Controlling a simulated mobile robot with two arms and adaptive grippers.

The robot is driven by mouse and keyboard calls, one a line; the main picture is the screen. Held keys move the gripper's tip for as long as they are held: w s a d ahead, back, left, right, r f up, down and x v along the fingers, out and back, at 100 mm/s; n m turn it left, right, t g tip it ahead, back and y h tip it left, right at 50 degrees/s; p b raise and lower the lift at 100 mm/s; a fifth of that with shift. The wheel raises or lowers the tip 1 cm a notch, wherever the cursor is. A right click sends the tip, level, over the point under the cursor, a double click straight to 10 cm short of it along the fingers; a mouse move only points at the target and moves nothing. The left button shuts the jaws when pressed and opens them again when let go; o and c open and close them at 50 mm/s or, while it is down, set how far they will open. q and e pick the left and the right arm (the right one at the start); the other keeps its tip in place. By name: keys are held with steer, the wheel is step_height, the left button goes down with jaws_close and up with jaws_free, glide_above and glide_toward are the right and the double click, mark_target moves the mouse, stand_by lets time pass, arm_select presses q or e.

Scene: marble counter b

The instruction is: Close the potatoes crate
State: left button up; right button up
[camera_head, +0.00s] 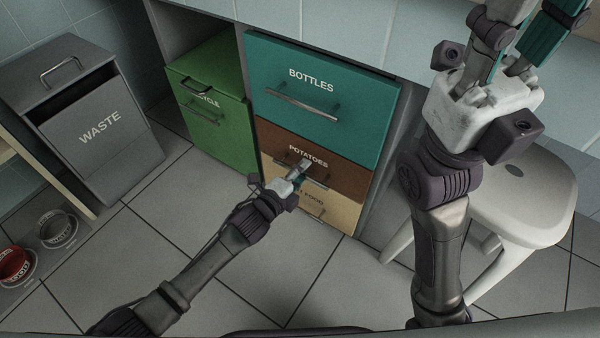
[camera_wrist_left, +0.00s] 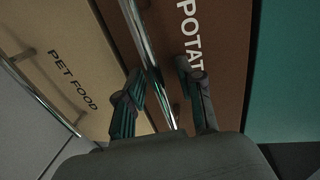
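The potatoes crate (camera_head: 345,178) is the brown front marked POTATOES, between the teal bottles front and the beige pet food front. Its front looks about level with its neighbours; I cannot tell a small gap. In the left wrist view its brown face (camera_wrist_left: 222,50) fills the right middle, with its metal bar handle (camera_wrist_left: 148,55) running down. My left gripper (camera_head: 302,168) is at this handle. In the wrist view its fingers (camera_wrist_left: 160,95) are apart, one on each side of the bar. My right gripper (camera_head: 522,45) is raised at the upper right, fingers apart and empty.
The teal bottles crate (camera_head: 360,105) is above and the beige pet food crate (camera_head: 335,215) below. A green recycle bin (camera_head: 225,135) and grey waste bin (camera_head: 95,130) stand left. A white stool (camera_head: 525,200) stands right. Red and grey bowls (camera_head: 15,265) lie at the lower left.

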arm_select(q)
steer(key=v, duration=1.2)
